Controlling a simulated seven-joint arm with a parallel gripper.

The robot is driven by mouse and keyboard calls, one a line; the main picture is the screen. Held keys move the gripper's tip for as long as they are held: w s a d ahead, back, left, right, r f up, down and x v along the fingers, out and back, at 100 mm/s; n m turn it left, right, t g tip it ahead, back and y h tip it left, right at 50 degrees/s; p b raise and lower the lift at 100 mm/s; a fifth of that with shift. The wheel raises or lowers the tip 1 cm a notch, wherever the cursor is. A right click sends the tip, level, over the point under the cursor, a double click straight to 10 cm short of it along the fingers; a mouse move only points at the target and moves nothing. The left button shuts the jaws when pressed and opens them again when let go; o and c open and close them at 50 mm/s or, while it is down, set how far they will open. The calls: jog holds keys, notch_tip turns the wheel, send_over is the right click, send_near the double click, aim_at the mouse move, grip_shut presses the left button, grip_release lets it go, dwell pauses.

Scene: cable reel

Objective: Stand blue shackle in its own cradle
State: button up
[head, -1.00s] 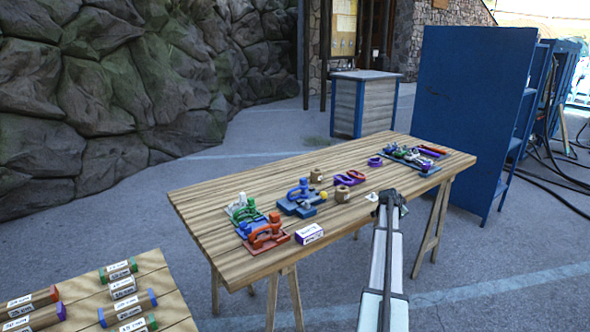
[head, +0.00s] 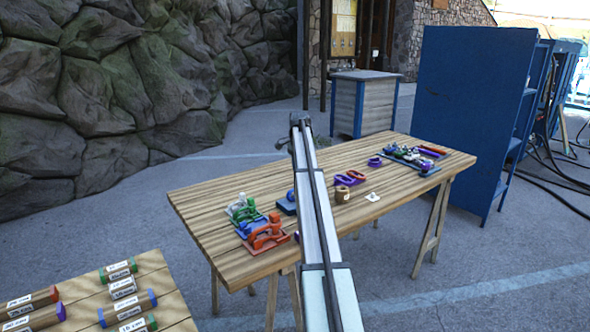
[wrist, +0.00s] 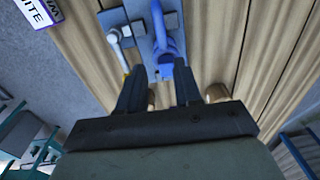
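The blue shackle (wrist: 161,32) shows in the wrist view, on or just above a blue-grey base plate (wrist: 137,22). I cannot tell how it is seated. My gripper (wrist: 160,80) is open, and its two dark fingers point at the shackle.
A light grey lever (wrist: 116,42) stands left of the shackle in the wrist view. Purple shackles (head: 350,178), a tan spool (head: 342,195) and a crowded tray (head: 408,158) lie right.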

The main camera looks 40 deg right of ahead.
jog(key=shift+w+a, duration=0.2)
jog(key=shift+a, duration=0.3)
jog(key=shift+w+a, duration=0.2)
jog(key=shift+a, duration=0.25)
jog(key=shift+d+f, duration=0.1)
jog(key=shift+f, duration=3.8)
grip_shut()
jog(key=shift+r, duration=0.25)
jog(key=shift+r, duration=2.3)
